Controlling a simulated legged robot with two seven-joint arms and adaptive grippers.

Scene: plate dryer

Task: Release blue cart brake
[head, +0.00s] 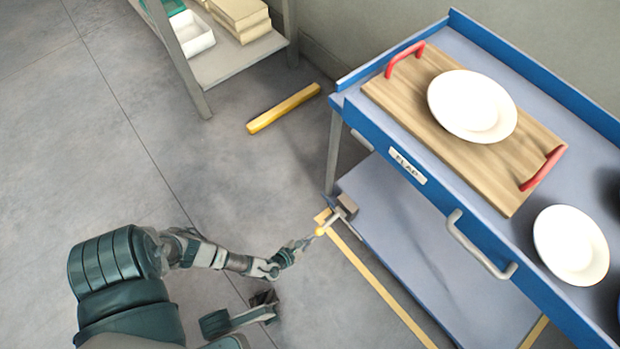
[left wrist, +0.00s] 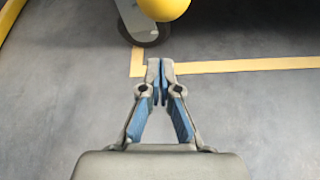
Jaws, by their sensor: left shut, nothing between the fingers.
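The blue cart (head: 437,200) stands at the right of the head view. At its near lower corner a brake lever with a yellow knob (head: 320,231) sits by the caster. In the left wrist view the yellow ball knob (left wrist: 163,8) is cut by the top edge, with the caster wheel (left wrist: 152,34) below it. My left gripper (head: 306,242) is shut and empty, its tips close to the knob. In the left wrist view the closed fingertips (left wrist: 160,64) point toward the wheel, with the knob above them.
A wooden board (head: 420,91) with red handles and a white plate (head: 472,105) lie on the cart top. Another plate (head: 571,245) is beside it. A yellow bar (head: 284,108) lies on the floor near a shelf (head: 232,61). Yellow tape (head: 385,295) marks the floor.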

